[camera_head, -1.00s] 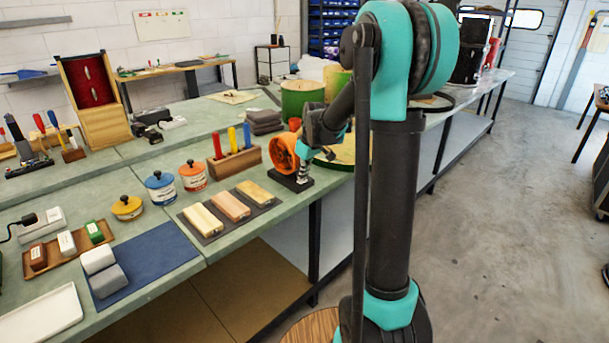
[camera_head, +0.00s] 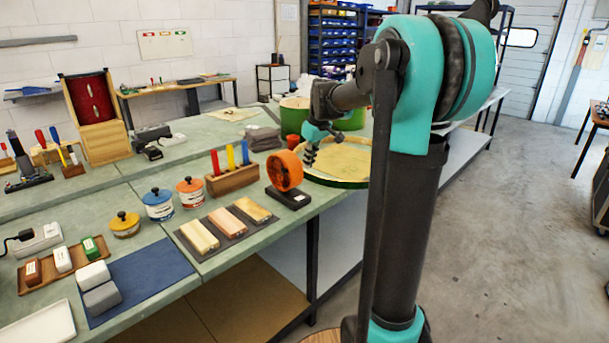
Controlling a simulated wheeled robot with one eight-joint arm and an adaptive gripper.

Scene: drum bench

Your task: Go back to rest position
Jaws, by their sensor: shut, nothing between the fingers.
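My gripper (camera_head: 311,156) hangs at the end of my raised arm, above the bench near the left rim of the round green-edged drum (camera_head: 350,183). It is shut and looks empty. An orange disc-shaped thing (camera_head: 284,170) stands upright on a black base just left of and in front of my gripper, apart from it. Part of the drum is hidden behind my arm.
The green bench (camera_head: 225,268) carries a wooden block with coloured handles (camera_head: 233,181), lidded pots (camera_head: 158,204), wooden blocks on a dark mat (camera_head: 228,226) and a blue mat (camera_head: 145,279). Green drums (camera_head: 293,117) stand behind my gripper. Open floor (camera_head: 510,230) lies right.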

